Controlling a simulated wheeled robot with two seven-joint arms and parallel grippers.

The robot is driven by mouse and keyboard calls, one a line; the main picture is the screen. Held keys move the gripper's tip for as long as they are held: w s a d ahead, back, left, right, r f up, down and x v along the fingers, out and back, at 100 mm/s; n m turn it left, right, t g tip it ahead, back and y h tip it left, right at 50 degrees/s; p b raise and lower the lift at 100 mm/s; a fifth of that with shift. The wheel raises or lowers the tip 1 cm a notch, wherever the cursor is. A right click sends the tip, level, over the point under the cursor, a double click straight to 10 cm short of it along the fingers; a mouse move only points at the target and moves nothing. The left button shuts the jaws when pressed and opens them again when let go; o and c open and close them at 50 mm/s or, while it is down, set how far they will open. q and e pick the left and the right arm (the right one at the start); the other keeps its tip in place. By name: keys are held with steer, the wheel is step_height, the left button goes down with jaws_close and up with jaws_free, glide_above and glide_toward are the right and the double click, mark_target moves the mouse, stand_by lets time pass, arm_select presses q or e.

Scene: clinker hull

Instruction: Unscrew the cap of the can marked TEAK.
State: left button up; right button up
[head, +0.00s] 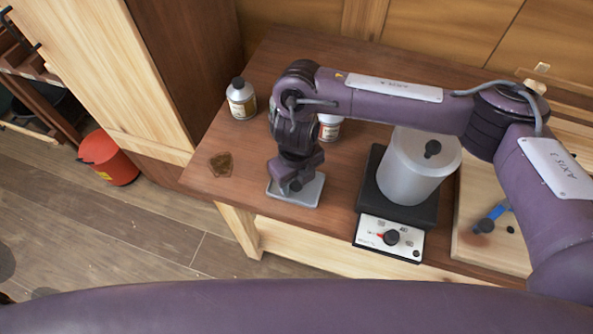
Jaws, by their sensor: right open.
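A small can (242,98) with a black cap and a yellowish label stands upright on the brown bench at the back left. A second small can (329,130) with a white and reddish label stands behind my right arm, which hides its top. The lettering is too small to read, so I cannot tell which is marked TEAK. My right gripper (292,187) points down at the bench's front, apart from both cans. It is open, with a flat grey piece (307,194) at its tips; I cannot tell whether they touch. My left gripper is not in view.
A grey pot (405,181) sits on a black heater (371,191) with a dial panel (389,238). A brown patch (221,164) lies at the bench's left. A pale board (481,248) bears a blue-handled tool (491,217). A red bucket (108,158) stands on the floor.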

mark_target(297, 183)
step_height(297, 183, up, 12)
steer(key=shift+b, duration=0.35)
stand_by(1.2)
